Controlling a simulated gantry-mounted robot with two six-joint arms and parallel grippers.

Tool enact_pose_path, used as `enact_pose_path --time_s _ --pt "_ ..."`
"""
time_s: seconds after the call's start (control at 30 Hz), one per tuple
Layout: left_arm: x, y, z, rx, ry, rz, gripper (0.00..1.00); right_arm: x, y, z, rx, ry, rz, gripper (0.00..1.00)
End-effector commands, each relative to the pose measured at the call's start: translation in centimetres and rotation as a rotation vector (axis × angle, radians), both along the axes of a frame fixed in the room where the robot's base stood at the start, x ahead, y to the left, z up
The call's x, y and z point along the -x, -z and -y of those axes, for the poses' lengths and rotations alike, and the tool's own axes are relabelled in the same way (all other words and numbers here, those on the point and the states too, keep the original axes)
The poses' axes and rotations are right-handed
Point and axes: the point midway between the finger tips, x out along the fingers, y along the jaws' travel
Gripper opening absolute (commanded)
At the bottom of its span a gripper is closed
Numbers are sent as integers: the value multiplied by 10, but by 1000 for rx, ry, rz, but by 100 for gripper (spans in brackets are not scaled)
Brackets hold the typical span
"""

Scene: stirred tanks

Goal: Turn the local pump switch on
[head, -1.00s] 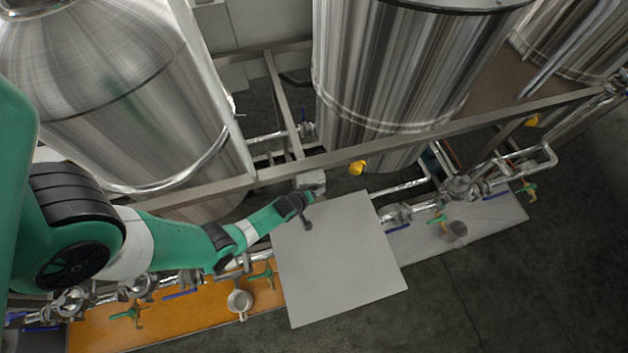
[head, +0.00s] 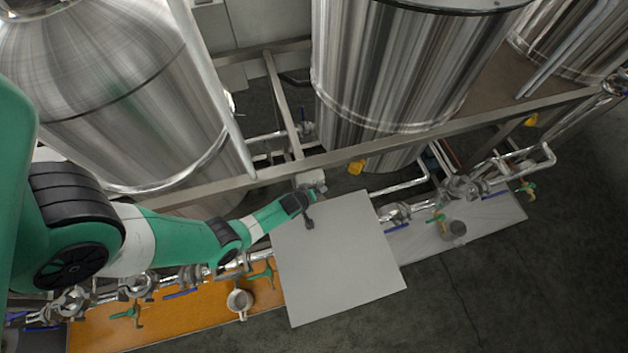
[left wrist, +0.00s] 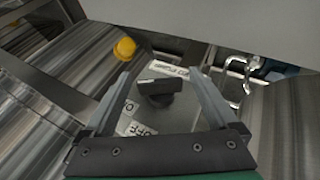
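The pump switch is a black rotary knob (left wrist: 158,90) on a light grey face plate (left wrist: 150,125) with black-on-white labels; one reads OFF, and the others are hard to read. In the left wrist view, the knob stands between the two fingers of my left gripper (left wrist: 158,76). The fingers are spread, with gaps on both sides of the knob. In the head view, my left gripper (head: 312,191) is at a small grey box (head: 306,179) under the metal beam, and its arm hides the knob. My right gripper is in neither view.
A long metal beam (head: 350,152) runs just behind the gripper, with steel tanks (head: 390,80) beyond it. A blank grey panel (head: 340,260) lies in front of and below the gripper. Pipes and valves line both sides. A yellow knob (left wrist: 124,48) is close by.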

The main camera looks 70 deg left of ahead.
Motion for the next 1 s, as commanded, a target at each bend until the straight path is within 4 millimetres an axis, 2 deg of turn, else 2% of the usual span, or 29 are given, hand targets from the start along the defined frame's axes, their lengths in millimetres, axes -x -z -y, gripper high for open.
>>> enact_pose_path --time_s 0.27,0.37,0.57,0.7,0.8,1.0 --pt "2 -5 2 0 0 1 92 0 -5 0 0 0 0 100" --pt "8 -18 6 0 0 1 92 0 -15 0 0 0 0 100" --pt "29 -55 22 1 1 1 92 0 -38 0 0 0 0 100" --pt "42 -77 33 0 2 1 92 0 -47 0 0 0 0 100" --pt "49 -87 38 0 1 2 92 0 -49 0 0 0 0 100" --pt "54 -95 42 0 0 1 92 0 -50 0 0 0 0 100"
